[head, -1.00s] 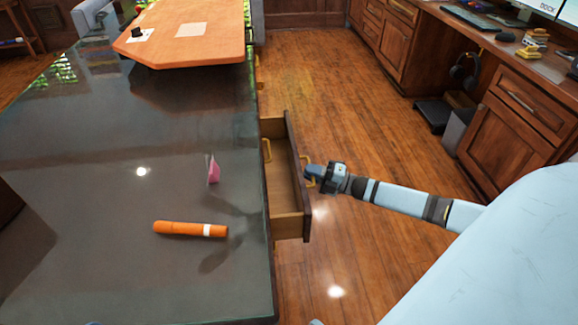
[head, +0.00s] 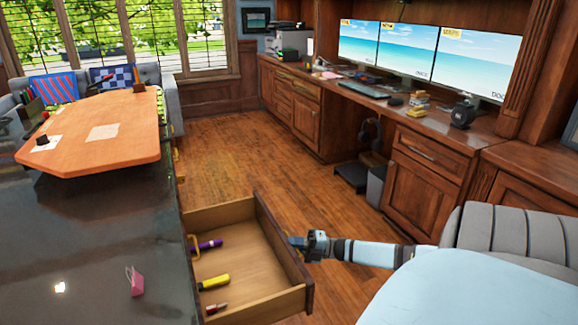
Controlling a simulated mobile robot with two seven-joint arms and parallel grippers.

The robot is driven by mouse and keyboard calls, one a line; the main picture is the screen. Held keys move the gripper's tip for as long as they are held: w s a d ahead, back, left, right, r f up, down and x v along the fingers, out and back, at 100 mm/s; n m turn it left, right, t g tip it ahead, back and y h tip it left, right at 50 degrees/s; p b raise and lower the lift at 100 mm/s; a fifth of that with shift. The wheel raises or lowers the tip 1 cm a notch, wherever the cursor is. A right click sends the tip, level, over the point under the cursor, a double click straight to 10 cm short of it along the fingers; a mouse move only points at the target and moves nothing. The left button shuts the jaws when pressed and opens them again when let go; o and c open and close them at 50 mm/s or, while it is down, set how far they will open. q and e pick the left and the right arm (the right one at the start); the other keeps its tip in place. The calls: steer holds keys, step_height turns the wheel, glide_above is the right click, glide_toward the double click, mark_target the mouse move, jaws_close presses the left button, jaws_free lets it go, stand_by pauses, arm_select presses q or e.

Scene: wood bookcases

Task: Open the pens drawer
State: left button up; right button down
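The wooden drawer (head: 262,215) is pulled well out from the right side of the dark-topped desk. A purple pen (head: 207,246), a yellow marker (head: 214,282) and a small red item (head: 216,308) lie inside it. My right gripper (head: 298,243) is at the outer face of the drawer front, at the handle. The handle and the fingertips are mostly hidden behind the drawer front's upper edge. My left gripper is not in view.
The glossy desk top (head: 90,225) carries a pink item (head: 135,281) and an orange board (head: 100,130). A grey chair (head: 510,230) stands at the right. Bare wood floor (head: 240,150) lies between the desk and the cabinets (head: 425,180).

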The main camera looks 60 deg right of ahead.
steer(key=c, duration=1.2)
jaws_free()
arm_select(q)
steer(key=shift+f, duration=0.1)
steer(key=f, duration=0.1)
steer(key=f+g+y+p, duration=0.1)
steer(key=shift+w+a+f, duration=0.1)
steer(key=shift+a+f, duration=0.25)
arm_select(e)
steer(key=v, duration=1.3)
steer(key=shift+s+d, duration=0.25)
steer(key=shift+s, duration=0.1)
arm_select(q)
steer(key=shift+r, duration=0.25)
